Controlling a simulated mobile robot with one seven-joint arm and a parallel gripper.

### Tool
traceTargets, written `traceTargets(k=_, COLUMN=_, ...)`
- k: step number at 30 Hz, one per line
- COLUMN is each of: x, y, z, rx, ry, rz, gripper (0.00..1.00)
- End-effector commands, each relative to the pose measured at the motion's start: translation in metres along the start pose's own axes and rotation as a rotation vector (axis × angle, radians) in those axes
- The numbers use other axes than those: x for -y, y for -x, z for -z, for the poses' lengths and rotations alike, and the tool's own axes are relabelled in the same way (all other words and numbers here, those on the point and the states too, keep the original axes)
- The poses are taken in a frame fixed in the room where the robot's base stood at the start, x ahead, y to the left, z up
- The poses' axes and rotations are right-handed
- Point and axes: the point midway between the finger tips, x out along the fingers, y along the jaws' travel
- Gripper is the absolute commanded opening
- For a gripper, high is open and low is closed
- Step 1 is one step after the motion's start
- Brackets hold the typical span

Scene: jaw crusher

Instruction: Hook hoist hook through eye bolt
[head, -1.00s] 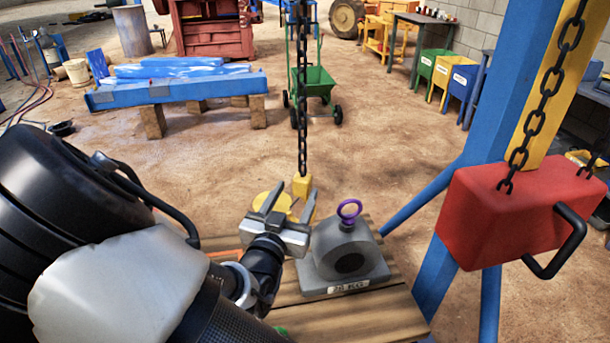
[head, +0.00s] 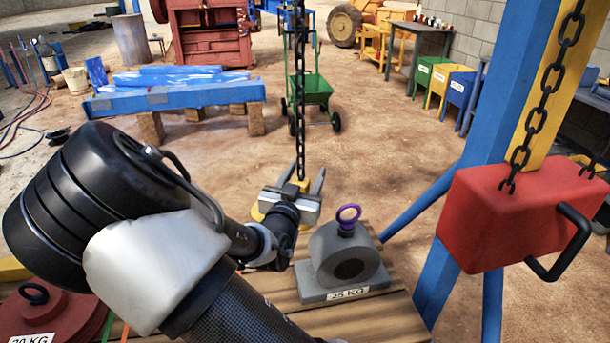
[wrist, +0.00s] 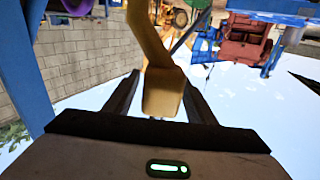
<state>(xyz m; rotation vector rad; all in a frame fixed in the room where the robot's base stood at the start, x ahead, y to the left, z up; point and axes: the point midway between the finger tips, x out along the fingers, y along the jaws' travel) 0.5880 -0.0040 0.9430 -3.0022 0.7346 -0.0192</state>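The purple eye bolt (head: 348,213) stands upright on top of a grey weight (head: 345,262) labelled 25 KG, on a wooden plank top. The yellow hoist hook (head: 301,184) hangs from a dark chain (head: 299,95), left of and behind the eye bolt and apart from it. My gripper (head: 301,178) is at the hook, its two fingers spread on either side. In the wrist view the yellow hook (wrist: 162,92) lies between the fingers, with visible gaps at both sides.
A red hoist control box (head: 530,212) with a black handle hangs at right, beside a blue frame post (head: 500,100). A red weight (head: 50,310) sits at lower left. Blue beams (head: 175,95) and a green cart (head: 312,88) stand farther back on open floor.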

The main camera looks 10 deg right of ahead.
Motion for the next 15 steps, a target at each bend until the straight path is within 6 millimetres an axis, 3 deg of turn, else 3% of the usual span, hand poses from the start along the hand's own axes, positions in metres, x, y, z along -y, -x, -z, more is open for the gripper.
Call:
traceTargets(k=1, x=0.0000, y=0.0002, z=0.0000, rx=0.000, ry=0.000, rz=0.000, gripper=0.41)
traceTargets(k=8, x=0.0000, y=0.0003, z=-0.0001, rx=0.000, ry=0.000, rz=0.000, gripper=0.03)
traceTargets(k=15, x=-0.0003, y=0.0010, z=0.0001, rx=0.000, ry=0.000, rz=0.000, gripper=0.00)
